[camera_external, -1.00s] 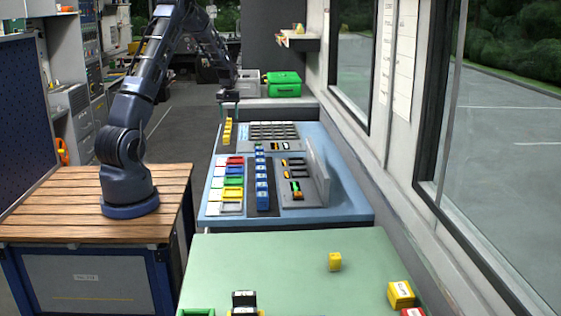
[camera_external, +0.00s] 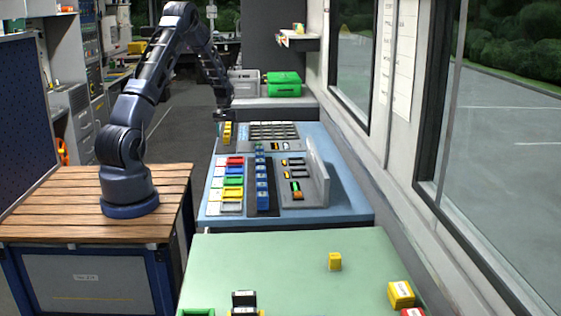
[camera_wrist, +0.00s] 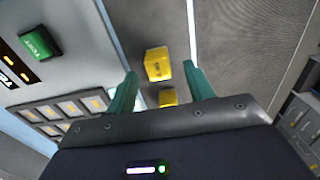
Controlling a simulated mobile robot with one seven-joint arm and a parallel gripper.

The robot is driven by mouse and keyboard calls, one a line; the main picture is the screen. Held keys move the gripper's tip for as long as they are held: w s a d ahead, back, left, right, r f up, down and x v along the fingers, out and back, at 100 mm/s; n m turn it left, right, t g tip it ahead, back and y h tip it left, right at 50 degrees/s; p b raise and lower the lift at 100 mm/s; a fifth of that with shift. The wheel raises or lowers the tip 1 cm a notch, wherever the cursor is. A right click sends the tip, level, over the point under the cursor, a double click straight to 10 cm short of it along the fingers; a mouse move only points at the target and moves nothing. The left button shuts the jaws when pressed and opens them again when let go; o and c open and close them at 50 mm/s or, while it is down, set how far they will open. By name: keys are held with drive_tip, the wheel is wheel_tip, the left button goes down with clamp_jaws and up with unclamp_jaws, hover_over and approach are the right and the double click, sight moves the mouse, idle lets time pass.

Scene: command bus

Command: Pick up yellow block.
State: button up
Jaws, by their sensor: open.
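My gripper (camera_external: 223,117) is low over the far left corner of the blue console, at a yellow item (camera_external: 227,131). In the wrist view my gripper (camera_wrist: 160,70) shows two teal fingers spread apart. Contact with either cannot be told. On the green table, a small yellow block (camera_external: 335,262) and a larger yellow block with a white label (camera_external: 400,294) stand apart.
The blue console (camera_external: 345,212) carries coloured trays, a row of blue blocks (camera_external: 262,185) and a grey upright panel (camera_external: 318,170). A green case (camera_external: 283,84) stands behind it. A green button (camera_wrist: 40,40) shows left in the wrist view.

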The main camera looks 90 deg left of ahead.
sight(226, 136)
wheel_tip(226, 136, down, 4)
drive_tip(key=shift+w+d+r, duration=0.1)
drive_tip(key=shift+d+r, duration=0.05)
drive_tip(key=shift+c, duration=0.2)
drive_tip(key=c, duration=1)
drive_tip(key=shift+c, duration=0.2)
drive_tip(key=shift+r, duration=0.1)
wheel_tip(226, 136, up, 20)
